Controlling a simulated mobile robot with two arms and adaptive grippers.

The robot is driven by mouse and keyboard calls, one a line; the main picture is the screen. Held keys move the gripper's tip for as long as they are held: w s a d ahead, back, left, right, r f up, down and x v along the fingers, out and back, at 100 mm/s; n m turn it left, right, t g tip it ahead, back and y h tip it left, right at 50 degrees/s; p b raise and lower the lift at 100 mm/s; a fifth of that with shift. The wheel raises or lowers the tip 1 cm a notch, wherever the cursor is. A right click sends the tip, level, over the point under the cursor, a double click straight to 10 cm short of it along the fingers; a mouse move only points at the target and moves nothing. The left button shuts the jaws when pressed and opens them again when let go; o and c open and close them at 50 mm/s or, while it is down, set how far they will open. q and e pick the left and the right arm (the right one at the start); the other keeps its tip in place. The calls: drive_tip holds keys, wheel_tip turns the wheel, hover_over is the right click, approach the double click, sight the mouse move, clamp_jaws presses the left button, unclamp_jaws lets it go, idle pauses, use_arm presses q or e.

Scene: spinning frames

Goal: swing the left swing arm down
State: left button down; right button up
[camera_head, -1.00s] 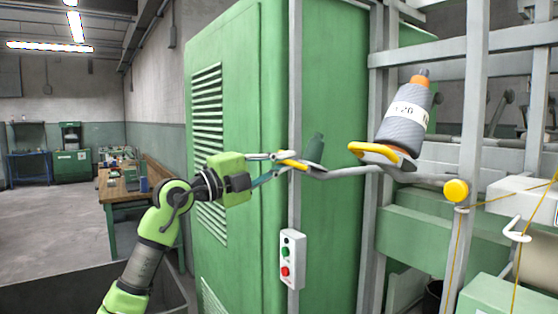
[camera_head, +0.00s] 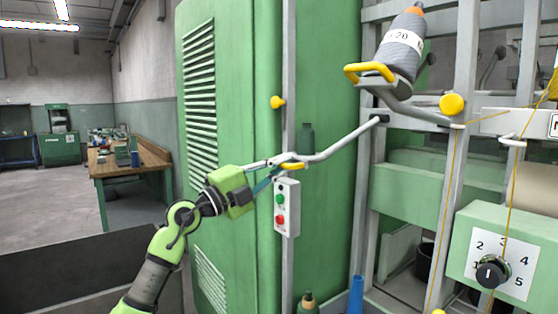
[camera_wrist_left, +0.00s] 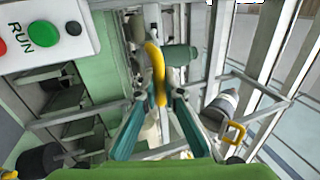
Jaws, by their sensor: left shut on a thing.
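The left swing arm (camera_head: 340,140) is a grey bent bar that slopes down to the left from its pivot on the frame. Its yellow handle (camera_head: 292,166) is at the lower end. A dark green bobbin (camera_head: 307,139) stands by the bar behind the handle. My left gripper (camera_head: 279,165) is shut on the yellow handle, just above the button box. In the left wrist view the handle (camera_wrist_left: 154,68) sits between the fingertips (camera_wrist_left: 158,92), with the bobbin (camera_wrist_left: 181,59) beyond. My right gripper is out of view.
The button box (camera_head: 287,207) hangs on a grey post right below the handle. A yellow knob (camera_head: 278,102) is higher on that post. A green cabinet (camera_head: 228,120) stands behind my arm. A grey yarn cone (camera_head: 402,46) with another yellow handle (camera_head: 368,73) is up right.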

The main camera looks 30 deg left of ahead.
use_arm(q)
drive_tip(key=shift+f, duration=0.15)
drive_tip(key=c, duration=2.4)
unclamp_jaws()
drive_tip(key=shift+w, duration=0.1)
drive_tip(key=v, duration=1.2)
